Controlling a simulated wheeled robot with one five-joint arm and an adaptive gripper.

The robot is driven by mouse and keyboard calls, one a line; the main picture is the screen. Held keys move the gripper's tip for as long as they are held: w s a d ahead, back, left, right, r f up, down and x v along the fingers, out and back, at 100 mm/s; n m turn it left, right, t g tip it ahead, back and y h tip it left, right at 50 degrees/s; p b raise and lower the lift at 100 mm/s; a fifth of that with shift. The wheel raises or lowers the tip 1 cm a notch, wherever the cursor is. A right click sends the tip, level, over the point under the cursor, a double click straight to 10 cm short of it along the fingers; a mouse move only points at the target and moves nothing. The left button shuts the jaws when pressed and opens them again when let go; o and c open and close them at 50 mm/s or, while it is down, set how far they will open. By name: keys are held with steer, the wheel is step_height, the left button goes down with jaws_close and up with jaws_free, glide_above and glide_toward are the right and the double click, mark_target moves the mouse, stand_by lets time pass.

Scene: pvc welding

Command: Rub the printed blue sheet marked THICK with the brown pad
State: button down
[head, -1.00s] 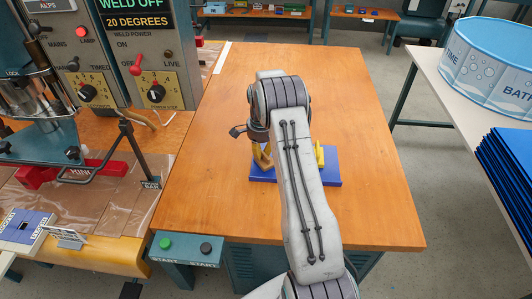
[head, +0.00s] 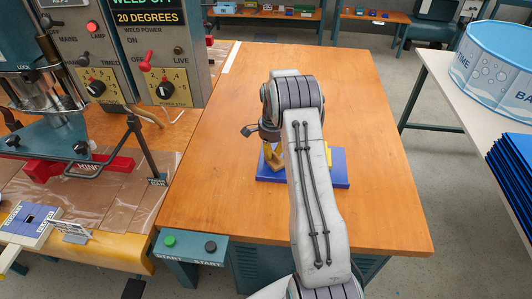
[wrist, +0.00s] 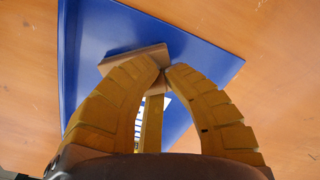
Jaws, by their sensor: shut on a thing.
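The blue sheet (head: 335,180) lies flat on the wooden table, partly hidden behind my arm. It also shows in the wrist view (wrist: 90,35), with a patch of white print (wrist: 139,122) visible between my fingers; I cannot read the marking. The brown pad (wrist: 138,58) is at my fingertips, over the blue sheet. My gripper (wrist: 162,72) is shut on the pad. Whether the pad touches the sheet is hard to tell. In the head view, one yellow finger of my gripper (head: 272,157) shows above the sheet's left part, and the pad is hidden.
The wooden table (head: 390,215) is clear around the sheet. A welding machine (head: 125,60) with a lever and clear plastic stands to the left. Green and black start buttons (head: 190,245) sit at the near left. A white table (head: 450,90) holds a blue tub (head: 495,70) at right.

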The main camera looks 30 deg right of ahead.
steer(key=shift+s+d+f+b, duration=0.1)
steer(key=shift+s+d+b, duration=0.15)
steer(key=shift+s+d, duration=0.65)
steer(key=shift+s+d+b, duration=0.25)
steer(key=shift+s+d, duration=0.4)
steer(key=shift+d, duration=0.35)
steer(key=shift+r+p, duration=1.95)
steer(key=shift+r, duration=1.1)
step_height(320, 180, up, 3)
steer(key=shift+f+p, duration=0.1)
steer(key=shift+p, duration=0.9)
steer(key=shift+a+f, duration=0.1)
